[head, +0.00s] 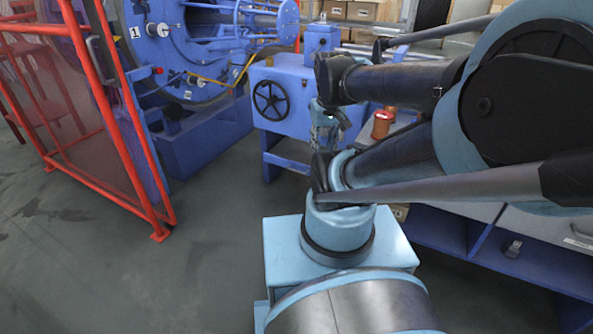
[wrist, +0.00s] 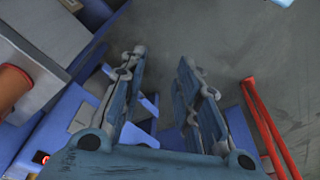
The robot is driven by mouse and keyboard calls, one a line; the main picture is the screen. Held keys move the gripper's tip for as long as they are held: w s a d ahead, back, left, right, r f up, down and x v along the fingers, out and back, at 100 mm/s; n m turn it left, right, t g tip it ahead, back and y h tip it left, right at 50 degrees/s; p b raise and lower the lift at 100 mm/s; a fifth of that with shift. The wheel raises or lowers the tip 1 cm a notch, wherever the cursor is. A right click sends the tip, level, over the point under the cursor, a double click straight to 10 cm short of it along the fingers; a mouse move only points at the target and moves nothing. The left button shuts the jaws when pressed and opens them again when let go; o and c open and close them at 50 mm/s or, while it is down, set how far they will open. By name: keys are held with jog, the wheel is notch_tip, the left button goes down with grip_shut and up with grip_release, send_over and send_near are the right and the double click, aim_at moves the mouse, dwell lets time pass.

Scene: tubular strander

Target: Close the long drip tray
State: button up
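I cannot make out the long drip tray for certain in either view. My gripper (wrist: 163,66) is open in the wrist view, with its two blue-grey fingers apart and nothing held between them. Blue machine parts (wrist: 147,104) show behind and beside the fingers, partly hidden by them; I cannot tell whether any is the tray, or whether a finger touches them. In the head view my arm covers much of the right side, and the gripper end (head: 326,128) shows small beside the blue stand with a black handwheel (head: 271,100).
A red guard gate (head: 158,200) stands open at the left, also in the wrist view (wrist: 262,125). The large blue strander (head: 185,50) is behind it. An orange spool-like cylinder (head: 382,123) stands on a bench at right, above blue shelving (head: 485,240). The grey floor (head: 215,230) is clear.

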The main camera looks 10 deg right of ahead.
jog(key=w+r+n, duration=0.1)
jog(key=w+r, duration=0.2)
jog(key=w, duration=0.5)
jog(key=n+h, duration=0.1)
jog(key=n, duration=0.8)
send_over(296, 167)
jog(key=s+a, duration=0.2)
jog(key=s, duration=0.5)
jog(key=s+a+f+x, duration=0.1)
jog(key=s+x, duration=0.2)
jog(key=x, duration=1.4)
jog(key=s+a+f+x, duration=0.1)
jog(key=s+a+x, duration=0.15)
jog(key=x, duration=1.95)
jog(key=s+x, duration=0.1)
jog(key=x, duration=1)
jog(key=shift+s+d+f, duration=0.1)
jog(key=shift+s+d, duration=0.15)
jog(key=shift+d, duration=0.05)
grip_shut()
